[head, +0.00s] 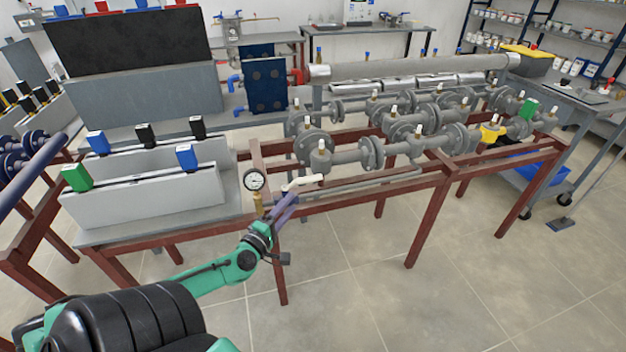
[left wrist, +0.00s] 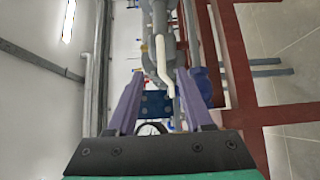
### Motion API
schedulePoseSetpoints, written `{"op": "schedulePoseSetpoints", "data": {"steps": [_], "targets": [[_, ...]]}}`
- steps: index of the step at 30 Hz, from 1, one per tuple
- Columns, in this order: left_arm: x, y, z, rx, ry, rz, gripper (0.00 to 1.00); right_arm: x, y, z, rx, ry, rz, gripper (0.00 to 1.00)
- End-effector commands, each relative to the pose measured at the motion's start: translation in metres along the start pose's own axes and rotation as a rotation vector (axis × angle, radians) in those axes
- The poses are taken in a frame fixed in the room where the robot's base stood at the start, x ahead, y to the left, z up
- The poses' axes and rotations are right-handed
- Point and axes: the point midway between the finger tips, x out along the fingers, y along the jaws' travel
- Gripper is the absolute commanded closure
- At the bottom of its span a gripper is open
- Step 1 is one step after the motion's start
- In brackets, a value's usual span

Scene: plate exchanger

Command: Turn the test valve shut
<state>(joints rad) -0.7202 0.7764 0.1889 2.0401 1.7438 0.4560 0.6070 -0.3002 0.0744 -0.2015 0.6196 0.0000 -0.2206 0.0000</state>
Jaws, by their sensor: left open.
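The test valve has a white lever handle (head: 302,183) on the thin grey pipe at the front of the red frame, just right of a round pressure gauge (head: 254,180). My left gripper (head: 287,204), with purple fingers, is at the lever, in front of it and slightly below in the head view. In the left wrist view the white lever (left wrist: 164,62) shows between the two open fingers. Whether either finger touches it I cannot tell. The valve body is partly hidden. The gauge also shows low in the left wrist view (left wrist: 152,128). My right gripper is not in view.
Grey flanged pipes (head: 372,153) with several white-topped valves fill the red frame (head: 428,208) behind and right of the lever. Grey boxes with coloured blocks (head: 150,203) stand at left. The tiled floor (head: 360,300) in front is clear.

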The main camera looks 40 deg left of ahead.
Motion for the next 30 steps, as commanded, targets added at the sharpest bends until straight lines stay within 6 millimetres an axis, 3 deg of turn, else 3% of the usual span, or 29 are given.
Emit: {"op": "schedulePoseSetpoints", "data": {"steps": [6,18,29,30], "targets": [[0.048,0.002,-0.001,0.006,0.0,0.006,0.49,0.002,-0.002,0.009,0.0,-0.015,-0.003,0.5],[0.126,-0.001,-0.001,0.006,0.001,0.002,0.49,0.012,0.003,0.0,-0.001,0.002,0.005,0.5],[0.137,-0.001,0.0,0.008,-0.001,-0.002,0.49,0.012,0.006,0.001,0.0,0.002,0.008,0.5],[0.137,-0.001,0.0,0.008,-0.001,-0.002,0.56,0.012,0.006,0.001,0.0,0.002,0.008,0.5]]}}
